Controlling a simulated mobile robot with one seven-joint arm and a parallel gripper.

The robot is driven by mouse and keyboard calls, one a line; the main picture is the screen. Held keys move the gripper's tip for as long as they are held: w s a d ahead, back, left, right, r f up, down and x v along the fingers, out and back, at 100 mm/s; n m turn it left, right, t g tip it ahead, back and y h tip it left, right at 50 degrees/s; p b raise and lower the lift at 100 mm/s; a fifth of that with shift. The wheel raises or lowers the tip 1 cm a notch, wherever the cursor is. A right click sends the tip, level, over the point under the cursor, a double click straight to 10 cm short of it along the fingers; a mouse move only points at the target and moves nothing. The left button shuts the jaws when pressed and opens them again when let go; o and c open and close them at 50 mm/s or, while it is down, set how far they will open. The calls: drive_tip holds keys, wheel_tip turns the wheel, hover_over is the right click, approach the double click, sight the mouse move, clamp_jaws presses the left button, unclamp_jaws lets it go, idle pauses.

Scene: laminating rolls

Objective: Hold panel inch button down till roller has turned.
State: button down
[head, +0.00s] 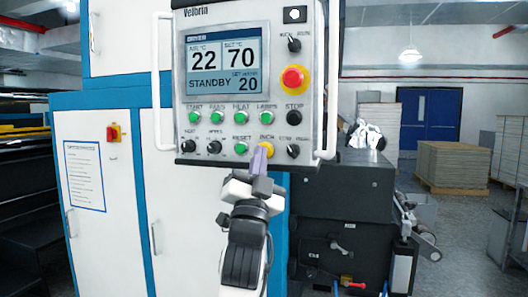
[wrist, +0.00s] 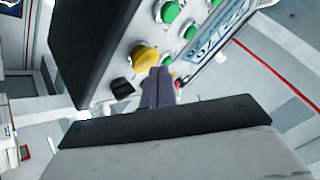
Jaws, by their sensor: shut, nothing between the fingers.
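The control panel (head: 208,110) hangs in front of a white and blue cabinet, with a screen (head: 223,70) reading 22, 70, 20 and STANDBY. The yellow inch button (head: 266,145) sits in its bottom row, right of the green reset button (head: 240,148). My gripper (head: 260,160) is shut and empty, its purple-grey fingertips just below and partly over the inch button. In the wrist view the yellow button (wrist: 143,57) shows just above and left of the fingertips (wrist: 158,82). I cannot tell whether they touch it. The roller is not clearly visible.
A red emergency stop (head: 293,78) and black knobs (head: 293,150) sit on the panel's right side. White rails (head: 331,80) flank the panel. A dark machine (head: 345,215) stands to the right. Pallet stacks (head: 456,150) and a blue door (head: 429,114) are behind.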

drive_tip(key=shift+w+d, duration=0.1)
drive_tip(key=shift+w, duration=0.3)
idle(2.4)
drive_tip(key=shift+s, duration=0.1)
idle(4.5)
drive_tip(key=shift+s+a, duration=0.25)
drive_tip(key=shift+s, duration=0.45)
